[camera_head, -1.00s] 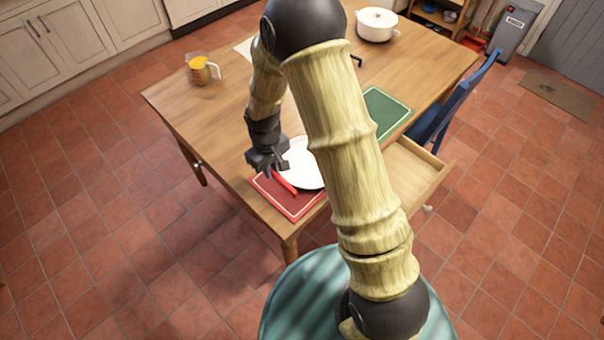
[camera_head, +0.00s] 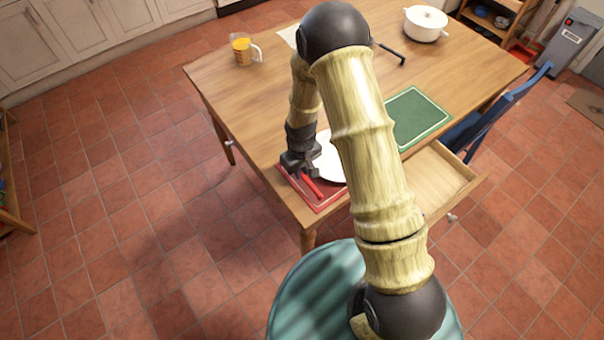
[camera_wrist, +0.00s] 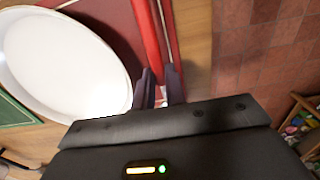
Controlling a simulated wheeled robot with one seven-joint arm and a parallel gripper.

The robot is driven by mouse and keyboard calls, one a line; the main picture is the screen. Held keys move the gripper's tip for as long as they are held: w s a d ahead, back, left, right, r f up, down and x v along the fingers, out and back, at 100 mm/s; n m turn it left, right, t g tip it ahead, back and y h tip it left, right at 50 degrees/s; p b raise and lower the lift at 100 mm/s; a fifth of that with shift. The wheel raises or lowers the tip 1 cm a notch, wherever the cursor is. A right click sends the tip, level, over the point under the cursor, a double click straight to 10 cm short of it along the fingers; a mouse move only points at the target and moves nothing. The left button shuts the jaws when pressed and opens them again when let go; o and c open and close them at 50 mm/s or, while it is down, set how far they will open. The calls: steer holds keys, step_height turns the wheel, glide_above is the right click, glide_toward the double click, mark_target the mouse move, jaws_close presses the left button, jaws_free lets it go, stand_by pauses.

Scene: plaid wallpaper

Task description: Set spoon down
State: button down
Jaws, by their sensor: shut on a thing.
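A red-handled utensil, apparently the spoon (camera_head: 311,186), is at my gripper (camera_head: 305,174), over the red placemat (camera_head: 328,202). In the wrist view my gripper (camera_wrist: 159,82) is shut on the spoon, whose long red handle (camera_wrist: 147,35) runs up out of the picture. The spoon lies alongside the white plate (camera_wrist: 60,65), apart from its rim, near the placemat's edge. Its far end is out of view, and I cannot tell whether it touches the mat. The plate (camera_head: 330,160) is partly hidden by my arm in the head view.
A green placemat (camera_head: 418,118) lies farther along the wooden table (camera_head: 240,95). A drawer (camera_head: 438,178) stands open beside a blue chair (camera_head: 490,110). A measuring jug (camera_head: 243,50) and white pot (camera_head: 425,24) are at the far side. The table's left part is clear.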

steer(key=shift+f, duration=1.4)
steer(key=shift+f, duration=0.2)
steer(key=c, duration=1.4)
jaws_free()
steer(key=shift+c, duration=0.2)
steer(key=shift+r, duration=0.2)
step_height(320, 180, up, 12)
steer(key=b, duration=0.1)
